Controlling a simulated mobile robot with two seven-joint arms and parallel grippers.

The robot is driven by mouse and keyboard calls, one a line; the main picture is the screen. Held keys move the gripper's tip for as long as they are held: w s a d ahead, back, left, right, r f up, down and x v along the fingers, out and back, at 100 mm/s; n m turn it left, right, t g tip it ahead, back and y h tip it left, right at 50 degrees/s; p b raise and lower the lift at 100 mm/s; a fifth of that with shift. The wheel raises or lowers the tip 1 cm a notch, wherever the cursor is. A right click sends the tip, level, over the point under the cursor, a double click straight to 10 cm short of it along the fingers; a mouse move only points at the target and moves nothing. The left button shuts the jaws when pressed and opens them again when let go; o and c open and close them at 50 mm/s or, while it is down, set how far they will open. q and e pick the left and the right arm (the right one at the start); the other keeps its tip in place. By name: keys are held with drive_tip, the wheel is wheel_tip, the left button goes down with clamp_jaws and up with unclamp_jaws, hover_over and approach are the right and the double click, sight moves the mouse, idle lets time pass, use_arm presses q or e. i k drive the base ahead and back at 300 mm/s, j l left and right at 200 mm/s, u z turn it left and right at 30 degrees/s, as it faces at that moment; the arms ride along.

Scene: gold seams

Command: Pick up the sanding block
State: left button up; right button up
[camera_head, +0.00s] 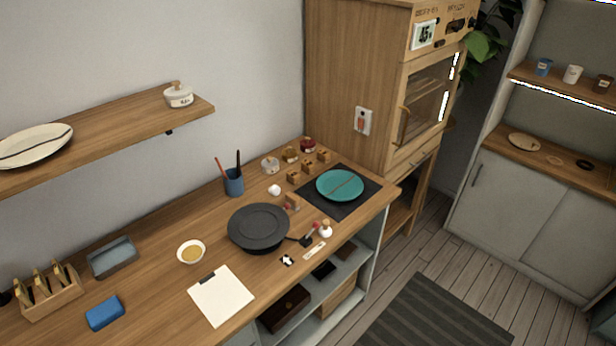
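Two things could be the sanding block, and I cannot tell which from this view. One is a blue rectangular block (105,313) lying flat on the wooden worktop (150,290) at the front left. Neither is held. Neither of my grippers is in view.
A wooden rack (48,296) and a grey tray (113,257) stand behind the blue block. A clipboard (221,296) and small bowl (191,251) lie to its right. Small jars and wooden blocks crowd the back. A teal plate (340,185) rests on the mat.

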sight(307, 167)
drive_tip(key=i+l+u, duration=0.1)
drive_tip(key=l, duration=0.25)
drive_tip(key=i+l+u, duration=0.1)
drive_tip(key=i+l, duration=0.2)
drive_tip(key=i+l+u, duration=0.1)
drive_tip(key=l, duration=0.3)
drive_tip(key=i+l+u, duration=0.1)
drive_tip(key=l, duration=0.3)
drive_tip(key=i+l+u, duration=0.15)
drive_tip(key=l, duration=0.25)
drive_tip(key=i+l+u, duration=0.1)
drive_tip(key=i+l, duration=0.15)
drive_tip(key=l, duration=0.15)
drive_tip(key=i+l+u, duration=0.1)
drive_tip(key=l, duration=0.35)
